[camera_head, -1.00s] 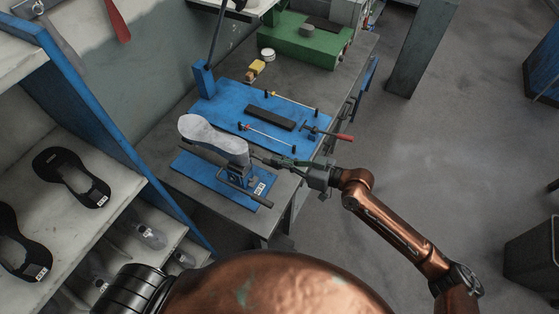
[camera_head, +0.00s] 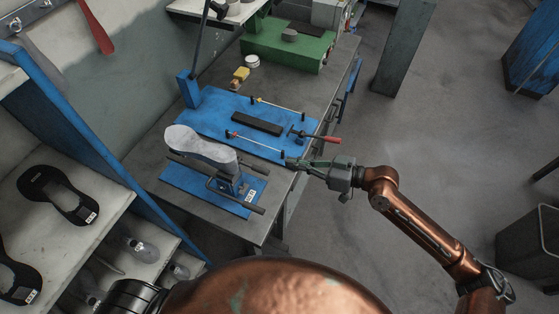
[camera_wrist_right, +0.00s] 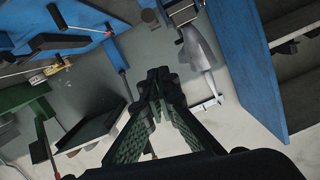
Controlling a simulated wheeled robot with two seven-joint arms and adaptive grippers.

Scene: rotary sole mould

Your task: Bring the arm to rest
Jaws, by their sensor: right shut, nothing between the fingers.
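My right gripper (camera_head: 292,163) is shut and empty in the head view. It hangs above the front right edge of the blue plate, to the right of the grey shoe last (camera_head: 203,146) and apart from it. The last stands on a blue stand (camera_head: 213,188) with dark handles. In the right wrist view the gripper's fingers (camera_wrist_right: 158,82) meet at the tips with nothing between them. The last (camera_wrist_right: 197,48) shows beyond them in that view. My right arm stretches in from the lower right. My left gripper is out of view.
A blue plate (camera_head: 212,108) on the workbench (camera_head: 150,158) carries a dark bar (camera_head: 257,123), thin rods and a red-handled clamp (camera_head: 325,138). A green machine (camera_head: 285,50) stands behind. Blue-framed shelves with soles (camera_head: 62,193) are at left. The floor (camera_head: 420,140) at right is open.

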